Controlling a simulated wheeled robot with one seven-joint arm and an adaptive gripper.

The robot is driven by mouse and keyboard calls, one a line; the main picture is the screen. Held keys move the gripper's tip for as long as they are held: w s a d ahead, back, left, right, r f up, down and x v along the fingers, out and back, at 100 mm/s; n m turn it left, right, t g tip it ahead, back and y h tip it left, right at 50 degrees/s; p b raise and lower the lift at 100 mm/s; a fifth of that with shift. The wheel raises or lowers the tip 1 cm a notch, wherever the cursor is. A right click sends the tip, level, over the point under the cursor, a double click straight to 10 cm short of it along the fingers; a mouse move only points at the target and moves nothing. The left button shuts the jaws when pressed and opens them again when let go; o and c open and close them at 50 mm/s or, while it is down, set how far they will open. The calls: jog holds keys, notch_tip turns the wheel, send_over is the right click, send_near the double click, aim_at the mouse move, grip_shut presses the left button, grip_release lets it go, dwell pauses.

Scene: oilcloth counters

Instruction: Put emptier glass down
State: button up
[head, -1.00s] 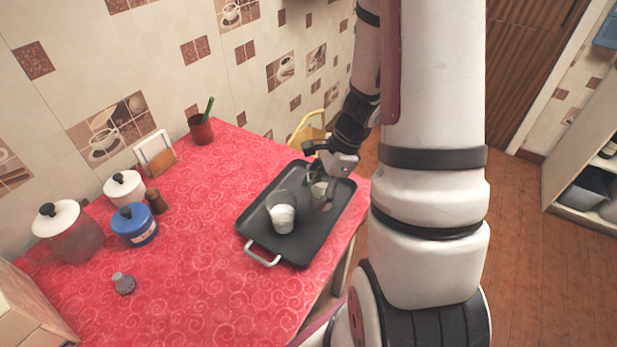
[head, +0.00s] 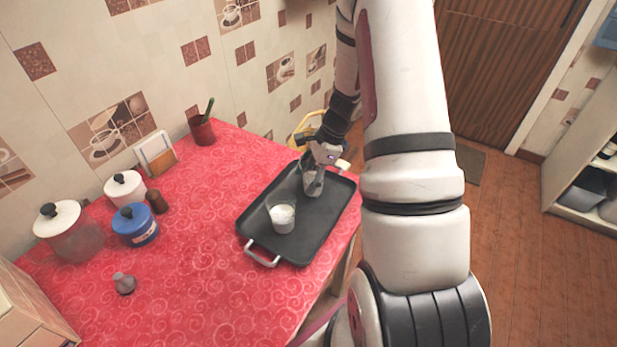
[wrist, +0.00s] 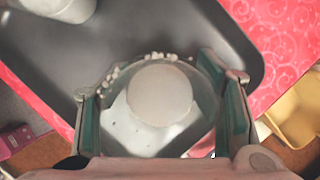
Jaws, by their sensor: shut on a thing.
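A clear glass (head: 309,183) is in my gripper (head: 318,172) over the far end of the dark tray (head: 252,222). In the wrist view the same glass (wrist: 160,95) sits between the two fingers of my gripper (wrist: 160,98), with a pale round patch in its middle. My gripper is shut on it. I cannot tell whether its base touches the tray. Another glass (head: 282,217) with white contents stands upright on the near part of the tray; part of it (wrist: 62,8) shows at the top left of the wrist view.
The tray lies on a red patterned counter (head: 200,270), near its right edge. A blue pot (head: 135,228), a larger white-lidded pot (head: 70,235), a brown shaker (head: 157,202) and a red cup (head: 202,130) stand to the left. A yellow chair (head: 305,127) is beyond the counter.

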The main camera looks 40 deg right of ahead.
jog(key=shift+f, duration=0.1)
jog(key=o, duration=1.5)
